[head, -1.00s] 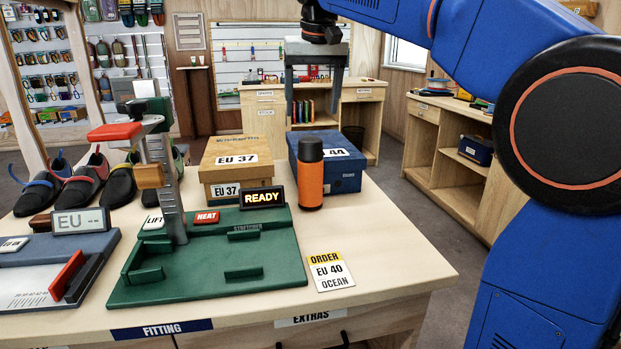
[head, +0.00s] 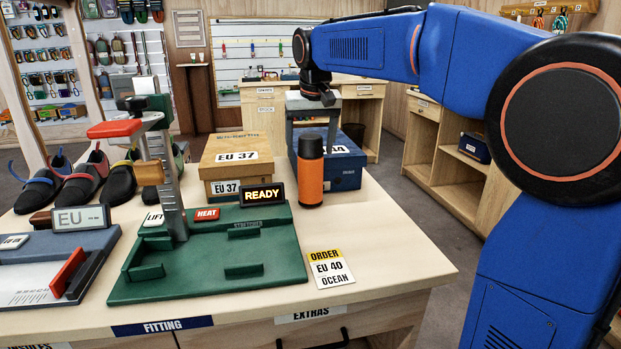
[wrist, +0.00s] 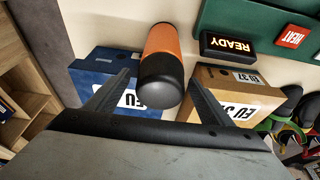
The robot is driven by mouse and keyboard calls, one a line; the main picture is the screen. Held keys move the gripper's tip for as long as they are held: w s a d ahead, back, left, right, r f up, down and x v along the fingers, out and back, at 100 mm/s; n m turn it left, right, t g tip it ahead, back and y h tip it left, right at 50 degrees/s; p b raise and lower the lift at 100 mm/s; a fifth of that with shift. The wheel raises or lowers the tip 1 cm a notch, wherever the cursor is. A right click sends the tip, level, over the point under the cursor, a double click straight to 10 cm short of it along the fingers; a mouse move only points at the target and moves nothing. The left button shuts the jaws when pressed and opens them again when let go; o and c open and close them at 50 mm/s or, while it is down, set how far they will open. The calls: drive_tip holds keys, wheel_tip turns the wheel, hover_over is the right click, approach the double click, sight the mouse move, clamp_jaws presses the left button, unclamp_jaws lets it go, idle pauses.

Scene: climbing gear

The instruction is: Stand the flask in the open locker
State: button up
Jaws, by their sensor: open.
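The flask (head: 310,172), orange with a black cap and a dark band at its foot, stands upright on the fitting table in front of the blue box. My gripper (head: 313,133) is open at the level of the cap, coming from behind the flask. In the wrist view the flask (wrist: 162,62) shows cap towards the camera, between the spread fingertips (wrist: 158,92), with a gap visible on both sides. I cannot make out an open locker in either view.
The EU 37 box (head: 236,160) and the blue box (head: 345,172) stand close beside and behind the flask. The green stretcher base (head: 215,265) with its READY sign (head: 262,195) is at left. An order card (head: 330,268) lies in front. The table's right side is clear.

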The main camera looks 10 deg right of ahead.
drive_tip(key=shift+x, duration=1)
clamp_jaws()
